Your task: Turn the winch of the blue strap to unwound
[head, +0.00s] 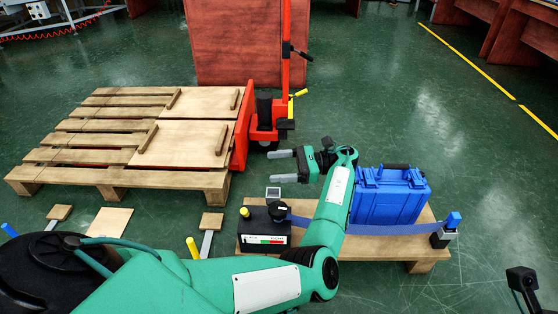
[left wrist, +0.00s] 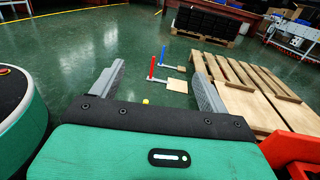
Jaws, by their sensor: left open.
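The blue strap (head: 375,229) runs along the front of a blue case (head: 390,195) on a small wooden pallet (head: 420,252). At its left end is a dark round winch part (head: 277,211) beside a black box (head: 262,232) with a yellow knob and a red, green and white label. At its right end is a grey-black block with a blue knob (head: 453,219). My left gripper (head: 272,166) is open and empty above and behind the winch, fingers pointing left. Its open fingers also show in the left wrist view (left wrist: 157,65). My forearm hides part of the strap.
A large wooden pallet (head: 70,140) with plywood boards and an orange-red lifting frame (head: 262,135) stand behind, to the left. Small wooden squares with coloured posts (left wrist: 175,85) stand on the green floor.

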